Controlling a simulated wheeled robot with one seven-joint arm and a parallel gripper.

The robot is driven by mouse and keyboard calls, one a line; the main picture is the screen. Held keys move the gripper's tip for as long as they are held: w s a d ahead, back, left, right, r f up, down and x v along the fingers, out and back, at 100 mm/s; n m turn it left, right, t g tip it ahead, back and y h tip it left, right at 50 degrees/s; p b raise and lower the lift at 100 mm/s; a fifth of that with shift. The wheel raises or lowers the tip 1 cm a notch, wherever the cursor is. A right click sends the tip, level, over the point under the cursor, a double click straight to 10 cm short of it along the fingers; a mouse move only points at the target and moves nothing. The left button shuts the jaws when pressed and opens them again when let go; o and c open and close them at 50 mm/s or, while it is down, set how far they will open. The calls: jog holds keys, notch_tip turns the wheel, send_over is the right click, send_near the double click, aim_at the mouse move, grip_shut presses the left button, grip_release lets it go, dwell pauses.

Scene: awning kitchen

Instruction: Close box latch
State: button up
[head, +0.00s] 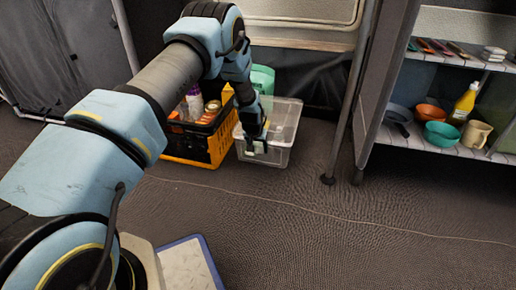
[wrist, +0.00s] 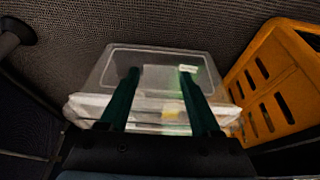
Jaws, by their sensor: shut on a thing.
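The clear plastic box (head: 284,150) stands on the floor beside the orange crate. In the wrist view the box (wrist: 110,65) fills the middle, with a pale rim along its near side and a small label at upper right. My gripper (head: 255,143) reaches down to the near left side of the box. In the wrist view my gripper's (wrist: 159,80) two dark green fingers are set apart and extend over the box. It is shut on the box latch between them. The latch is too small and dark to tell its angle.
The orange crate (head: 190,149) holds bottles and cans and stands close on the left; it also shows in the wrist view (wrist: 262,80). A green container (head: 263,78) is behind the box. A metal pole (head: 342,130) and shelf rise to the right. The floor in front is clear.

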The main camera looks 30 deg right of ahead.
jog(key=shift+f+t+h+p, duration=0.3)
jog(key=shift+t+h+p, duration=0.15)
jog(key=shift+t+h, duration=0.15)
jog(key=shift+w+d+f+t+h, duration=0.25)
jog(key=shift+w+t+h, duration=0.05)
jog(key=shift+t+h, duration=0.55)
jog(key=o, duration=1.2)
jog(key=shift+r, duration=0.1)
jog(key=p+v, duration=0.5)
jog(key=v, duration=0.5)
jog(key=shift+s+a+r, duration=0.15)
jog(key=shift+s+r, duration=0.05)
jog(key=shift+s, duration=0.05)
